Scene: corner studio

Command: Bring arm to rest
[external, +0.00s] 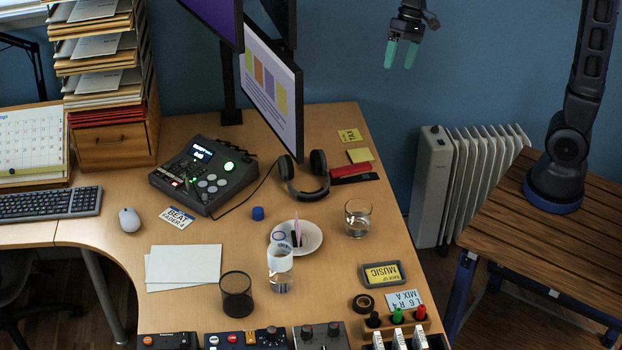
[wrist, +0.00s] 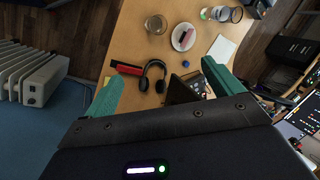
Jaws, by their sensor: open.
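My gripper (external: 402,54) is at the top of the external view, with its two green fingertips pointing down and apart. It is open and empty, high up near the blue wall, to the right of the monitor and beyond the back right edge of the desk. In the wrist view my gripper (wrist: 165,90) shows one green finger at each side, with the desk far below between them. My arm base (external: 553,190) stands on a dark wooden table at the right; the upper links of the arm run out of the picture at the top.
The monitor (external: 272,85) stands close to the left of my gripper. Headphones (external: 304,178), a mixer (external: 203,174), a glass (external: 358,218) and a plate (external: 313,246) are on the desk (external: 200,232). A white radiator (external: 470,170) stands between desk and table. The space around my gripper is clear.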

